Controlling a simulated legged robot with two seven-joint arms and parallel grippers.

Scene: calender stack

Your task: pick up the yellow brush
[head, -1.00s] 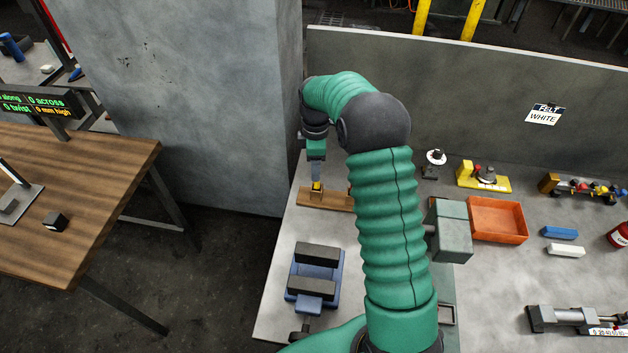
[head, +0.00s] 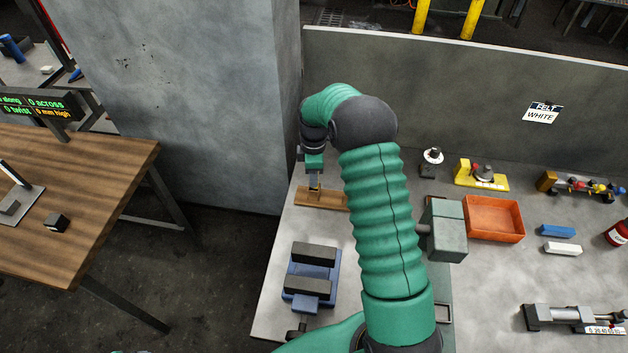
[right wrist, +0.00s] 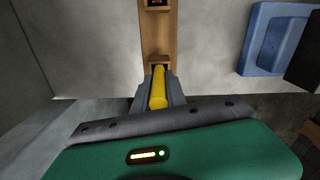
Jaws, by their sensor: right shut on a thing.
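The yellow brush (right wrist: 158,90) shows in the right wrist view as a yellow handle between the two grey fingers of my right gripper (right wrist: 158,97), which is shut on it. Its far end is at a brown wooden rack (right wrist: 156,30); I cannot tell whether it is clear of the rack. In the head view my right gripper (head: 314,184) points down at the left end of the rack (head: 322,199), and the brush is too small to make out there. My left gripper is not in view.
A blue-and-black fixture (head: 312,275) sits nearer on the grey bench, and also shows in the right wrist view (right wrist: 262,40). A grey block (head: 446,230) and an orange tray (head: 494,218) are to the right. A grey pillar (head: 200,100) stands close left of the rack.

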